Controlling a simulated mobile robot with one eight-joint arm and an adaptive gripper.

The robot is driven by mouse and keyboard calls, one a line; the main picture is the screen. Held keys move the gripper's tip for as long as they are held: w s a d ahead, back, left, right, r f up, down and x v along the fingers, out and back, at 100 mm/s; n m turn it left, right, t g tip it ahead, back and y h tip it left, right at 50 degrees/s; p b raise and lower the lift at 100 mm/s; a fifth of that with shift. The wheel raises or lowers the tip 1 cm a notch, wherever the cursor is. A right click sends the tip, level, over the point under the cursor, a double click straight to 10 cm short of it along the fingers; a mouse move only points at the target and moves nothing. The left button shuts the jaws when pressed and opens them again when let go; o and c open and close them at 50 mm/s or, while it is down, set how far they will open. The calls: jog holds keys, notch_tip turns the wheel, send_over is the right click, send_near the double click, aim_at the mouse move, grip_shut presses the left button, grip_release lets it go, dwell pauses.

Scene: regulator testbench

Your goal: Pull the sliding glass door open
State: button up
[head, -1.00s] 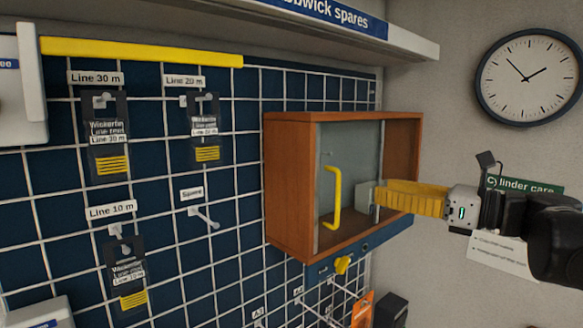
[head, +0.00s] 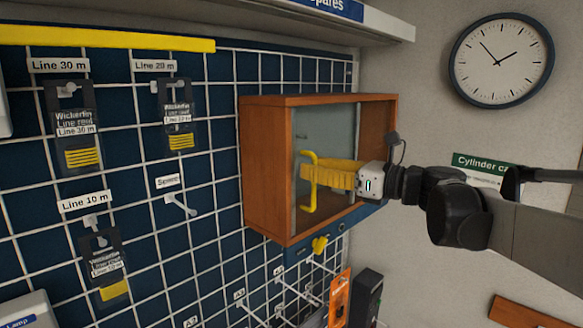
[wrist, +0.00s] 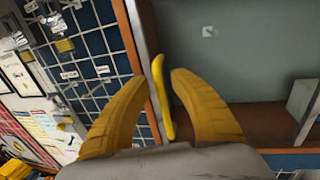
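The wooden cabinet (head: 266,170) hangs on the wall grid, with a greyish glass door (head: 330,125) across the left part of its front. A yellow upright bar handle (head: 309,205) sits near the door's left edge. My gripper (head: 306,174) reaches in from the right, its yellow fingers at the handle's middle height. In the wrist view, the fingers (wrist: 158,80) are spread, with the handle (wrist: 159,70) between them, closer to the right finger. I cannot tell whether either finger touches it. The fingers hide part of the handle in the head view.
A shelf (head: 390,25) overhangs above the cabinet. A yellow knob (head: 320,244) and several hooks protrude below it. Line reels hang on the grid (head: 220,200) to the left. A small grey box (wrist: 303,95) shows inside the cabinet at right.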

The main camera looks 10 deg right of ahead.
grip_shut()
jog(key=w+d, duration=0.3)
jog(key=d, duration=0.1)
jog(key=w+d+b, duration=0.1)
jog(key=w+d, duration=0.2)
jog(key=d, duration=0.2)
jog(key=w+d, duration=0.4)
jog(key=shift+d, duration=0.4)
jog(key=shift+o, duration=1.5)
grip_release()
jog(key=shift+s, duration=0.1)
send_near(343, 152)
jog(key=v, duration=0.6)
